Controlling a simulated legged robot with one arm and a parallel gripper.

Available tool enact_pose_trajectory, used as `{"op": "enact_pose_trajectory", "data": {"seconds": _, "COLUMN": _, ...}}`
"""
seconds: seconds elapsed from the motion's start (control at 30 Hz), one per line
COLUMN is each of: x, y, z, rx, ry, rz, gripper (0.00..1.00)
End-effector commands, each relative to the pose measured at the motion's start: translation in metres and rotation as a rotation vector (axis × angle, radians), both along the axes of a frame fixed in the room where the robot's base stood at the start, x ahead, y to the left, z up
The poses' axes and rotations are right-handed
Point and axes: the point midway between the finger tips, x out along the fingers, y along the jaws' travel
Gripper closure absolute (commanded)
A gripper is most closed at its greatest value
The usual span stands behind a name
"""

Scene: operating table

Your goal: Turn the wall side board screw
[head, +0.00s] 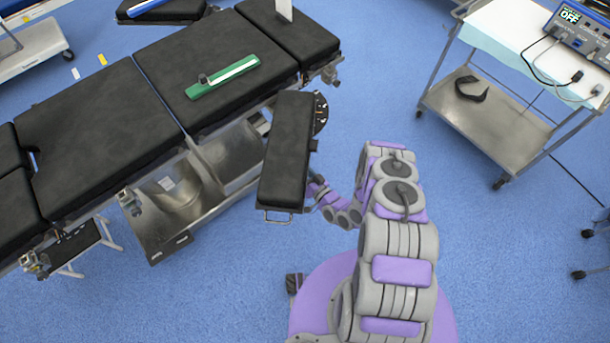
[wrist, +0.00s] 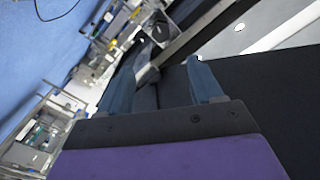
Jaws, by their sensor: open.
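The side board (head: 287,150) is a long black padded board standing out from the near right side of the operating table (head: 105,130). My gripper (head: 314,188) is beside the board's right edge in the head view, small and partly hidden by the board. In the wrist view my gripper (wrist: 160,63) is open, with two blue fingers apart. A grey metal part (wrist: 147,73) shows between the fingers; I cannot tell whether it is the screw or whether a finger touches it. A dark mass, probably the board's underside, fills the right of the wrist view.
A dark dial-like disc (head: 320,113) sits by the board's far right edge. A steel trolley (head: 490,115) with a device (head: 580,35) stands at the upper right. Blue floor between board and trolley is clear.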

Motion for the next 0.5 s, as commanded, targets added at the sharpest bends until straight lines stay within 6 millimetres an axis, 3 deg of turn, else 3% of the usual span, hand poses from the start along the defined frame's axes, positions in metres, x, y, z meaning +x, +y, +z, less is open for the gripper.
{"op": "enact_pose_trajectory", "data": {"seconds": 0.2, "x": -0.017, "y": -0.013, "z": -0.001, "rx": -0.002, "ry": -0.001, "rz": -0.001, "gripper": 0.35}}
{"op": "enact_pose_trajectory", "data": {"seconds": 0.5, "x": -0.020, "y": -0.014, "z": 0.000, "rx": 0.000, "ry": -0.002, "rz": 0.000, "gripper": 0.35}}
